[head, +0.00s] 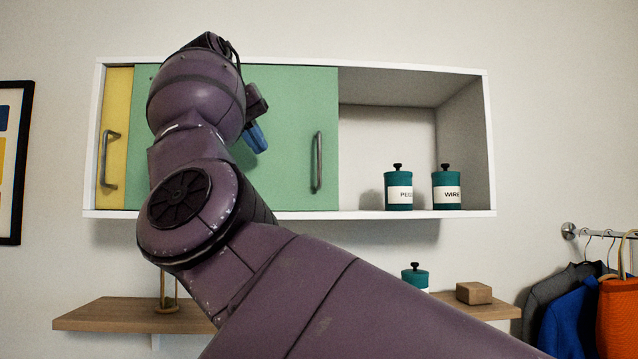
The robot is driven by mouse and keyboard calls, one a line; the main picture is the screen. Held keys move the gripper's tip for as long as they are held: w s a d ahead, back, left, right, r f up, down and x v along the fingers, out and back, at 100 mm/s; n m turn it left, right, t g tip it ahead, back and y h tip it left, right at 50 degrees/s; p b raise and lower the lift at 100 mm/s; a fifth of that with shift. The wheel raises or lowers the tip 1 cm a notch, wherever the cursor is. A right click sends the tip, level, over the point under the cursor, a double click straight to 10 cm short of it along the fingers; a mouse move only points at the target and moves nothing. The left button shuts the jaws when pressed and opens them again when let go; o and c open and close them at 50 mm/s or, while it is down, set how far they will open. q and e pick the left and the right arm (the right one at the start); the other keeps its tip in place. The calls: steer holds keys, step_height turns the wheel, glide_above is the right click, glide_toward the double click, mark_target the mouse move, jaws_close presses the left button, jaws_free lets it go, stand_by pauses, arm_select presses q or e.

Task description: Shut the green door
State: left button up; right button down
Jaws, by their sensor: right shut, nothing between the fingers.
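The green door (285,120) is a sliding panel in the white wall cabinet (420,214). It covers the middle and part of the left of the cabinet and overlaps a yellow door (119,85). Its upright grey handle (317,162) is near its right edge. The right section of the cabinet stands open. My right arm crosses in front of the door from the lower right. My right gripper (256,138) is shut and empty, its blue fingers in front of the green door, left of the handle. Whether it touches the door I cannot tell. My left gripper is not in view.
Two teal labelled jars (399,189) (447,188) stand in the open section. Below, a wooden shelf (110,315) holds another teal jar (415,276) and a small wooden box (474,293). Clothes (568,310) hang from a rail at the right.

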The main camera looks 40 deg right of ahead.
mark_target(306, 180)
steer(key=x, duration=0.9)
steer(key=shift+d+f, duration=0.1)
steer(key=shift+f, duration=0.1)
steer(key=d, duration=0.1)
steer(key=s+d, duration=0.1)
steer(key=d, duration=0.1)
steer(key=shift+s, duration=0.1)
steer(key=shift+s+d+r, duration=0.2)
steer(key=shift+s+d, duration=0.15)
steer(key=shift+d, duration=0.05)
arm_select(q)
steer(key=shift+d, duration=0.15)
arm_select(e)
steer(key=shift+d, duration=0.1)
